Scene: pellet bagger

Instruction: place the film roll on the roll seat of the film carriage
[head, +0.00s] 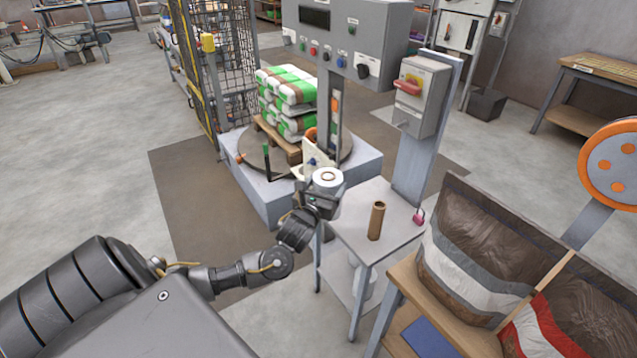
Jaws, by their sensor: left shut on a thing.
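The film roll (328,177) is white with a brown core ring and stands upright in my left gripper (324,194). The gripper is shut on it and partly hidden by the wrist. The roll is in front of the wrapper mast (337,112), in line with the film carriage (317,154), a pale bracket low on the mast with an orange part. The roll covers the lower part of the carriage, so I cannot make out the roll seat or tell whether the roll touches it. My right gripper is not in view.
A side table (352,228) holds a brown core tube (376,221) and a pink padlock (419,216). Behind the roll, stacked green and white bags (287,90) stand on a pallet on the turntable (248,151). A control box (421,96) stands to the right.

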